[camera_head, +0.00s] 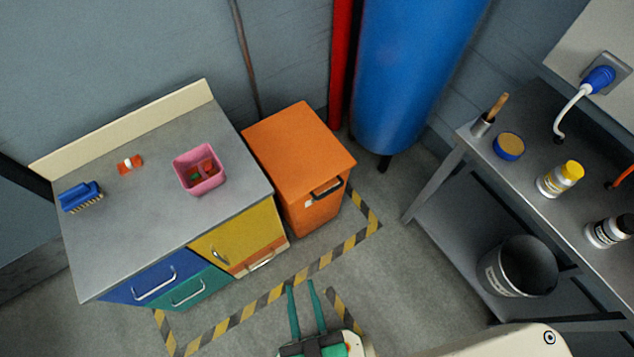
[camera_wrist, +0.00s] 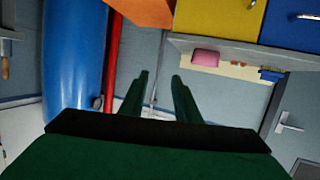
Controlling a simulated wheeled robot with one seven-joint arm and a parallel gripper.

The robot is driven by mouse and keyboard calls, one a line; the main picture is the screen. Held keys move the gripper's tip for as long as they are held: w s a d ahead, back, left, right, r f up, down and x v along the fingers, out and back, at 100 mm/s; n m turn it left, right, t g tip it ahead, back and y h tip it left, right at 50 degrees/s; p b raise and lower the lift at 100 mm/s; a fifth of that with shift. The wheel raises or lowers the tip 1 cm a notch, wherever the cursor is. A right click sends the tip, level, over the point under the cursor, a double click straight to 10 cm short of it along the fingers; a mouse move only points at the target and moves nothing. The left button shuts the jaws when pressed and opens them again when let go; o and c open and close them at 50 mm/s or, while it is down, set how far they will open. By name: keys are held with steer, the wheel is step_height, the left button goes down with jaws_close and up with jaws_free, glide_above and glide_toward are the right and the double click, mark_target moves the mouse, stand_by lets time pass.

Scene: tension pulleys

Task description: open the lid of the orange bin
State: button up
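The orange bin (camera_head: 304,158) stands on the floor between the grey-topped cabinet and the blue tank in the head view. Its flat top lid (camera_head: 298,145) looks closed. A dark handle (camera_head: 327,188) sits at the front upper edge of the bin. In the wrist view, part of an orange surface (camera_wrist: 146,10) shows at the top edge, mostly cut off. My gripper (camera_head: 302,284) is at the bottom middle of the head view, in front of the bin and apart from it. Its two green fingers (camera_wrist: 160,78) are spread with nothing between them.
The cabinet (camera_head: 120,240) with coloured fronts holds a pink box (camera_head: 200,183), a blue brush (camera_head: 81,197) and a small orange-red item (camera_head: 130,164). The blue tank (camera_head: 408,75) stands behind right. A workbench (camera_head: 515,185) with a black bucket (camera_head: 517,267) is right. Striped tape (camera_head: 330,259) marks open floor.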

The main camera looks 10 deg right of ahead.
steer(key=w+a+f+n+g, duration=0.1)
steer(key=w+f+n+g, duration=0.15)
steer(key=f, duration=0.85)
steer(key=w+f+n+g, duration=0.2)
steer(key=w+f+n, duration=0.15)
steer(key=f, duration=0.65)
steer(key=n+h, duration=0.8)
steer(key=h, duration=0.4)
glide_toward(330, 191)
steer(key=shift+g, duration=0.45)
steer(key=x, duration=1)
steer(key=shift+w+f, duration=0.15)
steer(key=shift+w, duration=0.2)
jaws_close()
